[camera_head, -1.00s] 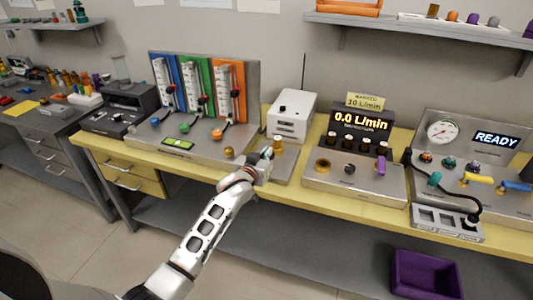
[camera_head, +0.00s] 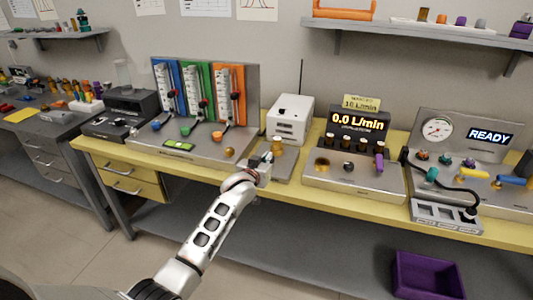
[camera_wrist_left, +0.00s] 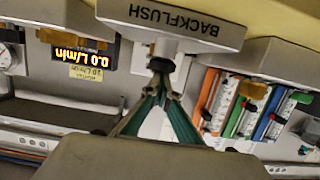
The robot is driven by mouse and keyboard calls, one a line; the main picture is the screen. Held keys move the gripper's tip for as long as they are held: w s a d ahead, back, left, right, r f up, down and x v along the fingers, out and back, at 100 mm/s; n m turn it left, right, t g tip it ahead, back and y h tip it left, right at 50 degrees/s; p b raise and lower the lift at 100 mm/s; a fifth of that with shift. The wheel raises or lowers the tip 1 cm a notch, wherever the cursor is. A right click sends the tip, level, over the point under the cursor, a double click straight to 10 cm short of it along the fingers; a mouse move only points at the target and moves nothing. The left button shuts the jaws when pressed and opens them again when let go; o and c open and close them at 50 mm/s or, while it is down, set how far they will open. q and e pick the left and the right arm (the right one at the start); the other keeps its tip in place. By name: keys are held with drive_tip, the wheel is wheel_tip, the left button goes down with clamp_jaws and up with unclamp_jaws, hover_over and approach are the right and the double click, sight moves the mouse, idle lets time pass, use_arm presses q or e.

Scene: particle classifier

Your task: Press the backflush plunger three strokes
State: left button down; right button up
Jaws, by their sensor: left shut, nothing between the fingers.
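In the head view my left gripper (camera_head: 266,157) is at the bench front, just left of a brass cylinder (camera_head: 277,145). The arm and hand hide the plunger there. My right gripper is not in view.
The flowmeter panel (camera_head: 205,145) stands left of my gripper and a white box (camera_head: 290,118) behind it. The flow display unit (camera_head: 357,130) reads 0.0 L/min. The right console (camera_head: 475,135) shows READY. A purple bin (camera_head: 428,275) stands low at right.

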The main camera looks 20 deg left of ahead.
use_arm(q)
drive_tip(key=shift+r+p, duration=0.35)
drive_tip(key=shift+p, duration=0.25)
drive_tip(key=shift+r+p, duration=0.95)
drive_tip(key=shift+p, duration=0.05)
drive_tip(key=r+p+v, duration=0.1)
drive_tip(key=v, duration=0.9)
drive_tip(key=shift+r, duration=0.25)
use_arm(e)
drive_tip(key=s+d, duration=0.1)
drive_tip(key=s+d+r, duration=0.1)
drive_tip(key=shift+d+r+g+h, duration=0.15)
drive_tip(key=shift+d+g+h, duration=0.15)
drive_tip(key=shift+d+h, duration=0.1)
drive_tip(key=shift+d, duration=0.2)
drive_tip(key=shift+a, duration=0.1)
